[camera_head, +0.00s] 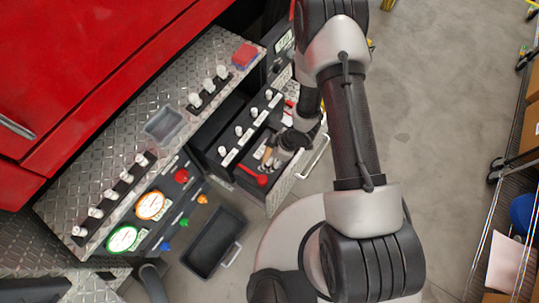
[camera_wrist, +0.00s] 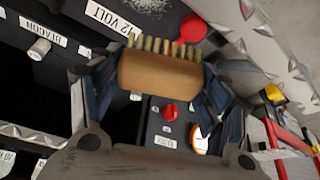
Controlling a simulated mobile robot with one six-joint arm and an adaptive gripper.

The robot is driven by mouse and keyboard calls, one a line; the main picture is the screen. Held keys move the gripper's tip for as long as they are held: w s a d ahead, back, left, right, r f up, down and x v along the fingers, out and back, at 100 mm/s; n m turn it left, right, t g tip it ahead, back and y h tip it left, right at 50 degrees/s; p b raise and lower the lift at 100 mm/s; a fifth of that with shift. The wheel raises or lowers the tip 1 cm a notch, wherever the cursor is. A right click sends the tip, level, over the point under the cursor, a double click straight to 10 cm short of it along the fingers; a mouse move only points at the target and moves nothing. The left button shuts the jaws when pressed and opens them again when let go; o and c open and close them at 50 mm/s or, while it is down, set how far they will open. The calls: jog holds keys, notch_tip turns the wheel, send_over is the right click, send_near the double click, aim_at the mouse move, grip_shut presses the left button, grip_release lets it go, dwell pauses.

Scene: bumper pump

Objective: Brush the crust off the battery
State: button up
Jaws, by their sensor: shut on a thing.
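My gripper (camera_wrist: 158,76) is shut on a brush (camera_wrist: 160,72) with a tan wooden block and a row of stiff bristles, which point to the top of the wrist view. The black battery (camera_wrist: 92,10) bears a "12 VOLT" label and a red cap (camera_wrist: 193,28). Pale speckled crust (camera_wrist: 148,5) lies on it at the top edge, partly cut off. The bristles are close to the battery; I cannot tell whether they touch.
A switch panel (camera_head: 247,122) stands beside the drawer. A red knob (camera_head: 181,175) and gauges (camera_head: 150,205) are to its left. A grey bin (camera_head: 213,243) is in front, and a small grey tray (camera_head: 164,124) sits on the tread-plate ledge. Open floor (camera_head: 435,110) lies to the right.

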jog(key=shift+r, duration=0.15)
notch_tip(320, 180, up, 3)
jog(key=shift+r+p, duration=0.1)
jog(key=shift+p, duration=1.1)
